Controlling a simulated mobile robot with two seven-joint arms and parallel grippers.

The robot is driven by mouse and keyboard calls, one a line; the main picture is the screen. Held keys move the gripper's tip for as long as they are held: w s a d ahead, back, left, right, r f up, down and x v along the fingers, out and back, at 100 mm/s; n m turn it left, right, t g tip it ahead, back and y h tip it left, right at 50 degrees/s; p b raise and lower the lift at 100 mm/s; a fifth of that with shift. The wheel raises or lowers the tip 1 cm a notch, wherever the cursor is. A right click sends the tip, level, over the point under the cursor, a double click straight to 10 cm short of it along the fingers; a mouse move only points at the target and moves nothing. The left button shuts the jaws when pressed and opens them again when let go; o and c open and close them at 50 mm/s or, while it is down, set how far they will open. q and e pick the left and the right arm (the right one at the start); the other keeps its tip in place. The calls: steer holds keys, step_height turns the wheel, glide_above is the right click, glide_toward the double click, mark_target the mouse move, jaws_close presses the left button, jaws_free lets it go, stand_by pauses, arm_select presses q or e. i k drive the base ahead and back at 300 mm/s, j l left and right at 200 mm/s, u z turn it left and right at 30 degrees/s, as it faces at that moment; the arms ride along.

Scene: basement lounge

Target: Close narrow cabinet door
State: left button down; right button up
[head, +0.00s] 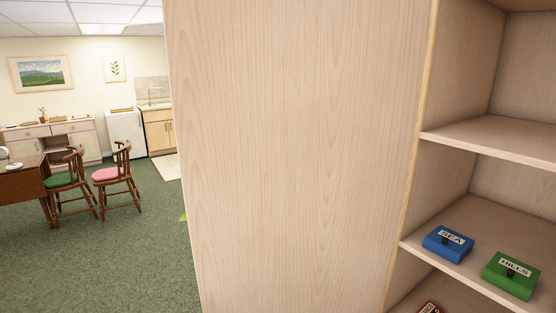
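A tall light-wood panel (295,150) fills the middle of the head view, very close to me. I cannot tell whether it is the narrow cabinet's door or its side wall. Right of its pale edge, an open light-wood cabinet shows its inside, with a shelf (500,138) and a lower shelf (425,250). A blue box (448,244) labelled "SEA" and a green box (512,275) labelled "HILLS" sit on the lower shelf. No handle or hinge shows. Neither of my grippers is in view.
Part of a red box (429,307) shows on a level below. At the left are two wooden chairs (118,180), a brown desk (24,185), a sideboard (55,135) and a white appliance (126,133). Green carpet (125,260) lies open left of the panel.

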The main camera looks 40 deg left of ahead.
mark_target(294, 120)
steer(key=k+j+u, duration=0.15)
steer(key=j, duration=0.95)
steer(key=j+z, duration=0.15)
steer(key=j, duration=0.4)
steer(key=k+j+z, duration=0.2)
steer(key=j, duration=0.3)
steer(key=j+z, duration=0.95)
steer(key=i+j+z, duration=0.25)
steer(key=j, duration=0.25)
steer(key=j+z, duration=0.2)
steer(key=j, duration=0.3)
